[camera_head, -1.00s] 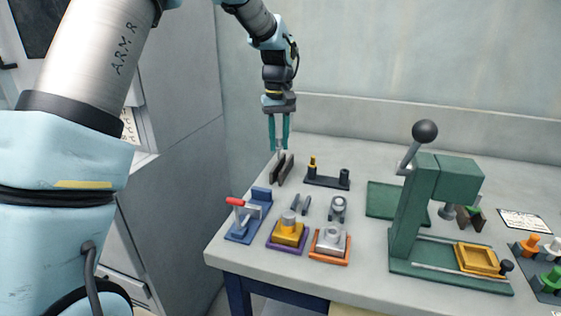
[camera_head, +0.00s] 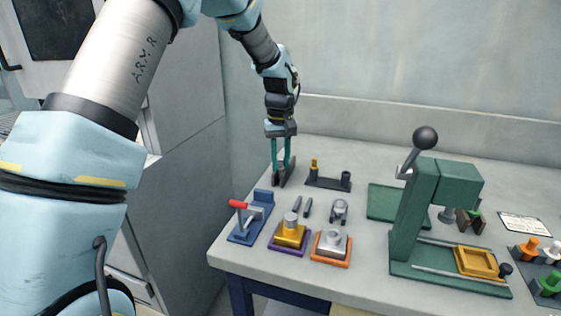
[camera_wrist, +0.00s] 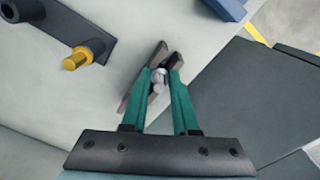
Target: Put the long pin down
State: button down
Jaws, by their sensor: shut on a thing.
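My gripper (camera_head: 281,160) has two long teal fingers and points down at the back left of the table. It is shut on the long pin (camera_wrist: 158,77), a silver thing with a rounded end showing between the fingers in the wrist view. The fingers mostly hide the pin in the head view. Two upright dark plates (camera_head: 279,175) stand at the fingertips; they also show around the pin in the wrist view (camera_wrist: 184,66). Whether the pin's lower end touches the table is hidden.
A dark bar with two posts (camera_head: 328,183) stands just right of the plates. A green press (camera_head: 410,222) stands farther right.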

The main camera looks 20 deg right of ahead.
aim_at(280, 159)
jog(key=shift+s+a+f, duration=0.15)
jog(key=shift+f, duration=0.45)
jog(key=c, duration=0.7)
grip_release()
jog(key=shift+f, duration=0.1)
jog(key=shift+a, duration=0.2)
jog(key=shift+w+r, duration=0.25)
jog(key=shift+r, duration=0.5)
jog(key=r, duration=0.4)
jog(key=r+b, duration=0.1)
jog(key=r, duration=0.7)
jog(key=shift+s+d+r+b, duration=0.1)
jog(key=shift+d+b, duration=0.2)
jog(key=shift+b, duration=0.05)
